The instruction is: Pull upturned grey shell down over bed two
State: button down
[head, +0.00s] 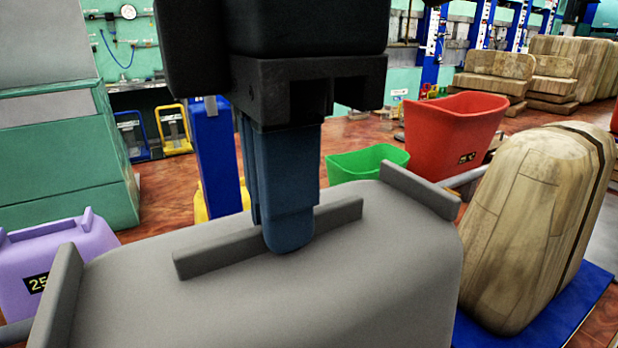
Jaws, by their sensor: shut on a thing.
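The grey shell (340,290) fills the lower middle of the head view, its smooth rounded face turned up. A straight grey bar (215,257) runs across the middle of that face, with a raised rib at the left and at the right end. My gripper (272,225) comes down from above, its blue fingers shut on the bar, one finger on the near side and the other mostly hidden behind. The shell's lower edge and whatever lies under it are out of view. I cannot make out bed two or its number.
A purple shell (62,262) with a part-hidden number label stands at left. At right, a wooden-looking padded form (530,225) stands on a blue base (572,315). Red (452,135) and green (365,163) bins stand behind the grey shell. A green cabinet (60,155) is at far left.

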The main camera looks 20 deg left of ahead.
jog(key=c, duration=1.2)
grip_release()
jog(key=shift+o, duration=0.2)
jog(key=shift+r+p, duration=0.55)
jog(key=shift+r, duration=3.35)
